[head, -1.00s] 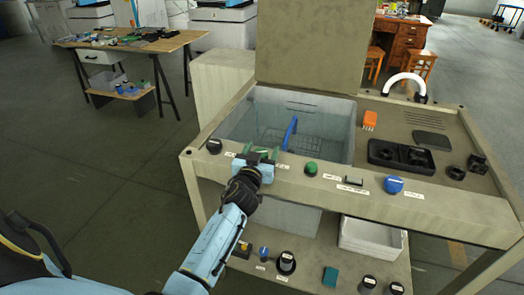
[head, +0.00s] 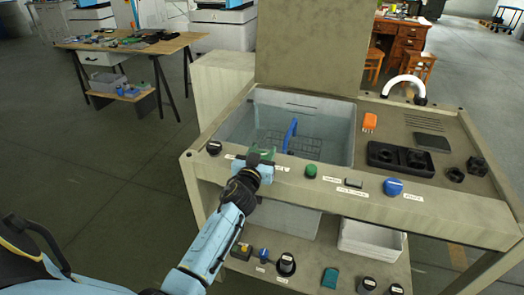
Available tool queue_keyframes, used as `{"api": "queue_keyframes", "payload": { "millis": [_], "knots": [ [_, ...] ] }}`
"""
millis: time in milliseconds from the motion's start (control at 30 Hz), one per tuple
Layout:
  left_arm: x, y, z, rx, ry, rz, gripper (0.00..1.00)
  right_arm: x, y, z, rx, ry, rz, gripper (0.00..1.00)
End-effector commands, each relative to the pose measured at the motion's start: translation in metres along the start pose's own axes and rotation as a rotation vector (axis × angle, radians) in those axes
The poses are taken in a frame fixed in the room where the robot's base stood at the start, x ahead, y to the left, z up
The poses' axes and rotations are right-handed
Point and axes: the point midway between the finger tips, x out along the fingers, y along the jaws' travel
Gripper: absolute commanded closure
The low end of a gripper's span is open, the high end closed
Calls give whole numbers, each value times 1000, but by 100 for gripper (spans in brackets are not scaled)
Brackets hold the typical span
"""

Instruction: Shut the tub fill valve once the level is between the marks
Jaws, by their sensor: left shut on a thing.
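The tub (head: 330,118) is a clear grey box set into the bench, with a wire basket and a blue handle (head: 291,134) inside. A short dark mark shows on its back wall; I cannot make out the water level against it. My left gripper (head: 261,162) is at the bench's front rail, shut on a green valve handle (head: 262,154) at the tub's near edge. The gripper hides part of this handle and its label. My right gripper is not in view.
The front rail also carries a black knob (head: 214,147), a green button (head: 310,171), a switch (head: 353,183) and a blue knob (head: 393,187). A raised lid panel (head: 310,45) stands behind the tub. A white bin (head: 372,240) and several parts sit on the lower shelf.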

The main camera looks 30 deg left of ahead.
Motion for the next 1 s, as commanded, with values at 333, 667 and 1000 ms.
{"api": "queue_keyframes", "payload": {
  "millis": [333,667,1000],
  "knots": [
    [-1,2,-3,6,-5,211,80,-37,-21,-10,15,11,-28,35],
    [-1,5,-1,4,-4,413,80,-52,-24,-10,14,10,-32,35],
    [-2,8,1,1,-2,500,80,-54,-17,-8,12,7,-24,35]
  ]
}}
